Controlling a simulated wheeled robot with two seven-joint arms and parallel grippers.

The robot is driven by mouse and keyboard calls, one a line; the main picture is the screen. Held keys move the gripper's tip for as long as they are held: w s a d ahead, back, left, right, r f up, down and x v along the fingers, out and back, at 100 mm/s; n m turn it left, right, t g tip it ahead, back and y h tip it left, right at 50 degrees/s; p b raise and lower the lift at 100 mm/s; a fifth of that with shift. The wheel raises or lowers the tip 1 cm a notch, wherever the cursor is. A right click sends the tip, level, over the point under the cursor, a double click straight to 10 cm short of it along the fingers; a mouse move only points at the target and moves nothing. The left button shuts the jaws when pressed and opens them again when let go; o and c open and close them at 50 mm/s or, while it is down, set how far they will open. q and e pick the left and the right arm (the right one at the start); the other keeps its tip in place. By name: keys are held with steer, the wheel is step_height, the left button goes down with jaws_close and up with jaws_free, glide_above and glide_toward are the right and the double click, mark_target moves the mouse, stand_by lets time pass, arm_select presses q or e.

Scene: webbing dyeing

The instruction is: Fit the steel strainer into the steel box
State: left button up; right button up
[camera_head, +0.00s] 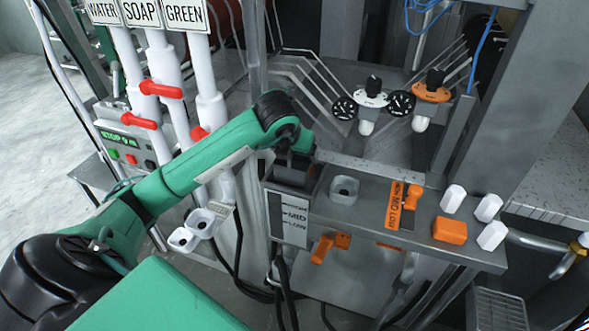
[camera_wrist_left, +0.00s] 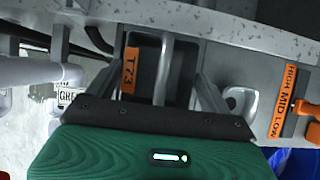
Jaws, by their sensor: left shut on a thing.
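The steel box (camera_head: 289,216) stands in the head view at the left end of the steel shelf, with a scale plate on its front. My left gripper (camera_head: 292,150) is directly over its dark opening. In the left wrist view, the steel strainer (camera_wrist_left: 167,66) appears between my left gripper's fingers as a dark metal piece with an upright bar and an orange T73 label. The gripper is shut on it. The arm and gripper hide most of the strainer in the head view, and I cannot tell how deep it sits. My right gripper is out of view.
White pipes with red valves (camera_head: 161,90) stand left. A steel post (camera_head: 490,110) rises behind.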

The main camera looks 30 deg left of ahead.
mark_target(296, 159)
arm_select(q)
step_height(296, 159, down, 7)
steer(key=shift+f+p, duration=0.1)
steer(key=shift+p, duration=0.65)
steer(key=o, duration=0.9)
